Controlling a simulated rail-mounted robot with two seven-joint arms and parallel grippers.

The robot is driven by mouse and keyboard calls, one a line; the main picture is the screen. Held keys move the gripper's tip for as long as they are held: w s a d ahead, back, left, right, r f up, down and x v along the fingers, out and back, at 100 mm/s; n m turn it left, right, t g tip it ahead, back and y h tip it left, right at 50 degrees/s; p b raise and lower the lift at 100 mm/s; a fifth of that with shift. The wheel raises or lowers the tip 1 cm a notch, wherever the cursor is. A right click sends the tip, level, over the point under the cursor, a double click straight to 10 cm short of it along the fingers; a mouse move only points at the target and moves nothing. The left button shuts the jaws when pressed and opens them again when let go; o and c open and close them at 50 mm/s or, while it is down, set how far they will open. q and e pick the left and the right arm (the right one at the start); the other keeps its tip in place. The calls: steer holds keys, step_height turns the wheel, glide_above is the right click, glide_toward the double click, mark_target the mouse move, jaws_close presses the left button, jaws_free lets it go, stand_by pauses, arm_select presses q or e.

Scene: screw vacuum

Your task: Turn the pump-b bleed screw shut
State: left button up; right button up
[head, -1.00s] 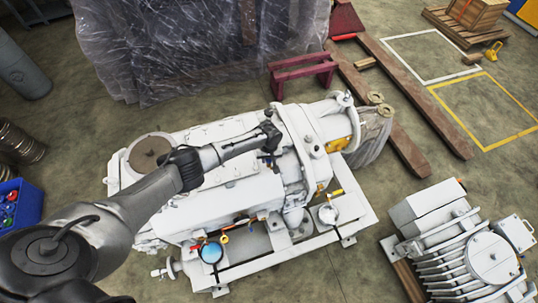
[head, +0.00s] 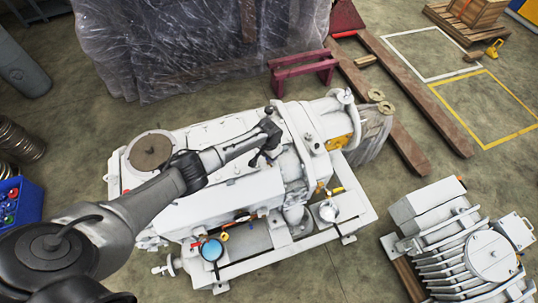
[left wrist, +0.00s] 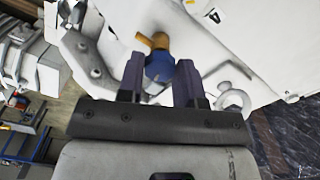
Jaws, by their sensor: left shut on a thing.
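In the left wrist view, the bleed screw, a blue knob (left wrist: 159,66) with a brass fitting (left wrist: 153,41) beyond it, sits on the white pump body. My left gripper (left wrist: 160,78) is shut on the blue knob, with one dark finger on each side of it. In the head view, the gripper (head: 256,161) reaches down to the upper side of the large white pump (head: 215,203); the knob cannot be made out there. My right gripper is not in view.
A finned white unit (head: 470,245) stands at the right. A maroon stand (head: 302,66) and a plastic-wrapped load (head: 195,45) are behind. The floor between has free room.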

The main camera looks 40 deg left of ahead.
arm_select(q)
steer(key=shift+m, duration=0.8)
steer(key=o, duration=0.9)
steer(key=shift+o, duration=0.2)
steer(key=shift+r, duration=0.15)
step_height(320, 180, up, 14)
steer(key=shift+f+p, duration=0.2)
steer(key=shift+p, duration=0.25)
